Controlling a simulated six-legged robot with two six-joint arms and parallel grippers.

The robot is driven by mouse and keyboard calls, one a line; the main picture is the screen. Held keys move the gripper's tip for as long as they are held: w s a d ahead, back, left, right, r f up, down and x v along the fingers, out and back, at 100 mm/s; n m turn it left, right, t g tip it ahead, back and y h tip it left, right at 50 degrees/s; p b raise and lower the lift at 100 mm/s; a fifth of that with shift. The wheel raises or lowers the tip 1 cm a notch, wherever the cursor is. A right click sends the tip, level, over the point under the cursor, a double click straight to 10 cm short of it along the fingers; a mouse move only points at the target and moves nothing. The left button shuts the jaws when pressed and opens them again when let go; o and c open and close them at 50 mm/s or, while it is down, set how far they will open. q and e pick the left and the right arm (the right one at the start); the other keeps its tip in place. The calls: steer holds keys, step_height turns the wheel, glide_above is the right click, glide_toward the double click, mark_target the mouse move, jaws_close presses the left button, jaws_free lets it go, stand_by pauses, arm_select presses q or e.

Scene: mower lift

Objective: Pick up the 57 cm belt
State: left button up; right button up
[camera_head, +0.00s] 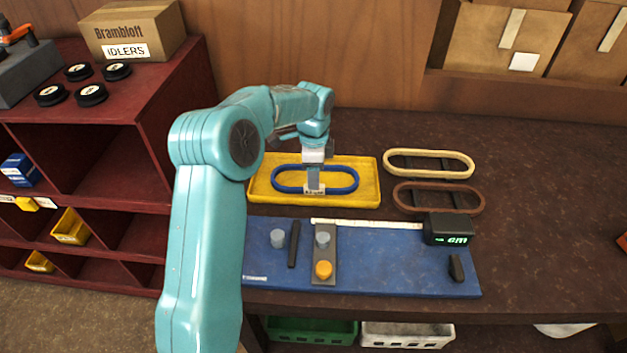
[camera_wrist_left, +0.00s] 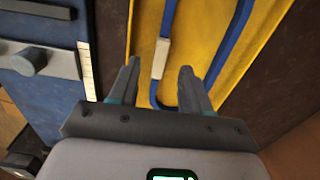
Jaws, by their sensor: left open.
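A blue belt (camera_head: 341,189) lies as a long loop in the yellow tray (camera_head: 368,193). A pale tag on its near side is too small to read surely. My left gripper (camera_head: 314,180) is over the tray at the belt, pointing down. In the left wrist view its two fingers (camera_wrist_left: 158,72) are apart, with one strand of the blue belt (camera_wrist_left: 166,25) and its tag (camera_wrist_left: 160,58) showing between them. I cannot tell the height of the fingers above the belt. A cream belt (camera_head: 428,153) and a brown belt (camera_head: 402,208) lie to the right. My right gripper is out of view.
A blue mat (camera_head: 380,260) in front holds pegs, an orange knob (camera_head: 323,269), a white ruler strip (camera_head: 367,224) and a black display (camera_head: 449,229). A red shelf (camera_head: 110,120) stands at the left.

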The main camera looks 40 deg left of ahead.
arm_select(q)
steer(key=f, duration=0.4)
steer(key=shift+w+d+f, duration=0.1)
steer(key=shift+w+d, duration=0.05)
steer(key=shift+w, duration=0.05)
steer(key=shift+s+f, duration=0.1)
steer(key=shift+f, duration=0.05)
steer(key=shift+s, duration=0.1)
steer(key=c, duration=0.9)
